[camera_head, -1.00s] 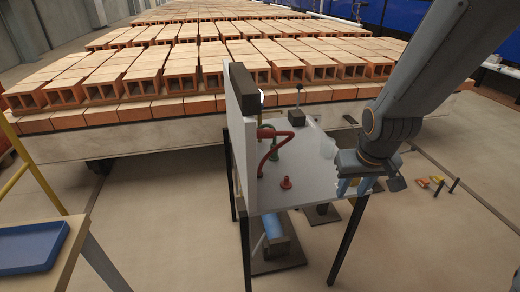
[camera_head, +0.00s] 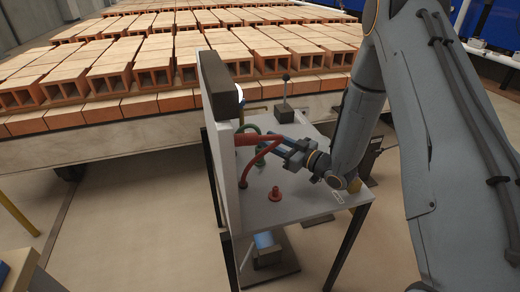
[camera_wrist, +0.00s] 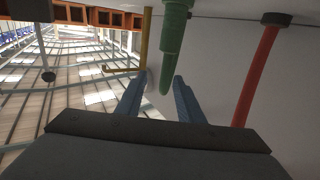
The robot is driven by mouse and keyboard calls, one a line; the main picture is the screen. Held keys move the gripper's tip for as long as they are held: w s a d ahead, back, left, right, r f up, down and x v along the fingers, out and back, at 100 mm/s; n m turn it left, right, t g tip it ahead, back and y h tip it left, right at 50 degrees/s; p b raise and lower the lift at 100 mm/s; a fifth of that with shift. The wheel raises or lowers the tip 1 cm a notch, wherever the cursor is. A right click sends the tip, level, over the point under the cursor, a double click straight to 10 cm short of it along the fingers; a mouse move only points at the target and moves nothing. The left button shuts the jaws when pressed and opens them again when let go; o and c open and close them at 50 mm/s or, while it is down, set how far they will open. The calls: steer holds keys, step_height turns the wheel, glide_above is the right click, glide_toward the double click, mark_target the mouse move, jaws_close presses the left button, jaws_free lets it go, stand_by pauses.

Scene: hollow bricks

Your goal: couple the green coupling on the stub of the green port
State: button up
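A green hose piece (camera_head: 249,128) shows at the white upright panel (camera_head: 226,150), partly hidden behind a red hose. A green part (camera_head: 261,163) shows low behind the red hose. In the wrist view a green rounded piece (camera_wrist: 172,50) comes down from the top; its end lies between my fingertips in the picture. I cannot tell which green part is the coupling and which the port's stub. My gripper (camera_head: 272,140) reaches toward the panel from the right. Its blue fingers are apart in the wrist view (camera_wrist: 162,78), with no clear contact on the green piece.
A red hose (camera_head: 264,152) arcs beside my gripper and runs down at right in the wrist view (camera_wrist: 257,75). A red fitting (camera_head: 275,194) stands on the grey tabletop (camera_head: 300,205). A black lever box (camera_head: 284,114) stands behind. A yellow bent rod (camera_wrist: 146,45) is left of the green piece.

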steer(key=x, duration=0.2)
steer(key=shift+a+p, duration=0.3)
steer(key=shift+a, duration=0.05)
steer(key=x, duration=0.1)
steer(key=p+x, duration=0.1)
steer(key=x, duration=0.1)
steer(key=p+x, duration=0.1)
steer(key=x, duration=0.1)
steer(key=shift+a+f, duration=0.15)
steer(key=shift+f, duration=0.15)
jaws_close()
